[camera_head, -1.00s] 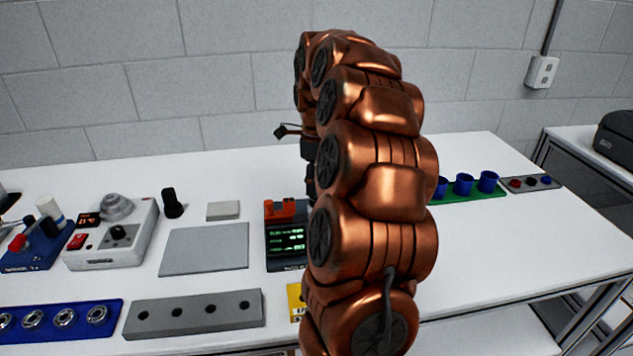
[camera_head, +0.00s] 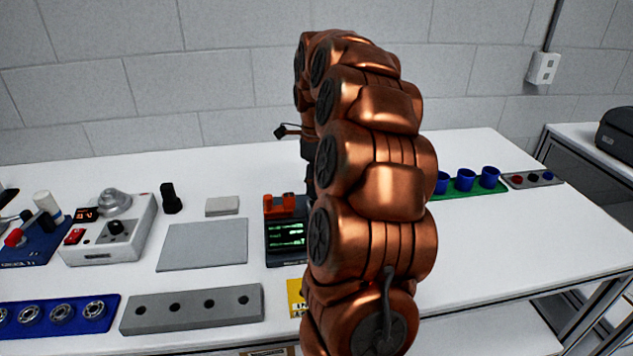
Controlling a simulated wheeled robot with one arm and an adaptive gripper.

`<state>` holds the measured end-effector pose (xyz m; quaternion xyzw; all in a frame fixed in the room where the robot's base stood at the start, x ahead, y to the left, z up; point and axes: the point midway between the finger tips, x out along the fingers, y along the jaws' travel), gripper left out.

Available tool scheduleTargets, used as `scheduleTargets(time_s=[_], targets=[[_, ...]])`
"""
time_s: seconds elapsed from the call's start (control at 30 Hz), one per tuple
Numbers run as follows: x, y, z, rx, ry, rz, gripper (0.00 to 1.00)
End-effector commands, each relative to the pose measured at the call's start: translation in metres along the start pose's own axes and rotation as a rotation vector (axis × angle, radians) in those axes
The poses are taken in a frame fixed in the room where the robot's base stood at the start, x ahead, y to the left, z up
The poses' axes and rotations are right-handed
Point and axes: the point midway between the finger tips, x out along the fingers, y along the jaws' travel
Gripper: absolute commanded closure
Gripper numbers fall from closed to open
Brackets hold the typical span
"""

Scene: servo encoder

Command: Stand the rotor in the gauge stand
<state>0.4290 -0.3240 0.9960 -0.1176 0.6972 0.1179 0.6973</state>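My copper-coloured arm stands upright in the middle of the view and hides part of the bench. Only dark bits of my gripper (camera_head: 310,151) seem to show at the arm's left edge; its fingers are hidden, so I cannot see whether it holds anything. I cannot pick out the rotor with certainty; it may be behind my arm. A dark device with a green-lit screen (camera_head: 286,234) and orange blocks on top stands just left of my arm. Whether it is the gauge stand I cannot tell. A small black upright piece (camera_head: 171,199) stands farther left.
A grey block with holes (camera_head: 192,309) and a blue tray of ring bearings (camera_head: 62,327) lie at the front left. A flat grey plate (camera_head: 204,246) and white control box (camera_head: 108,238) lie behind. Blue cups (camera_head: 466,180) stand on a green base at right.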

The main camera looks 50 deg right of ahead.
Motion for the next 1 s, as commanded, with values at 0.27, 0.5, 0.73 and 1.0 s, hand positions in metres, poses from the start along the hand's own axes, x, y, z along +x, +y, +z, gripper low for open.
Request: scheduleTargets(time_s=[0.27,0.5,0.73,1.0], targets=[[-0.0004,-0.0001,0.0000,0.000,0.000,-0.001,0.33],[-0.0002,0.0000,0.0000,0.000,0.000,0.000,0.30],[0.0000,-0.0001,0.0000,0.000,0.000,0.000,0.13],[-0.0001,-0.0003,0.0000,0.000,0.000,-0.001,0.13]])
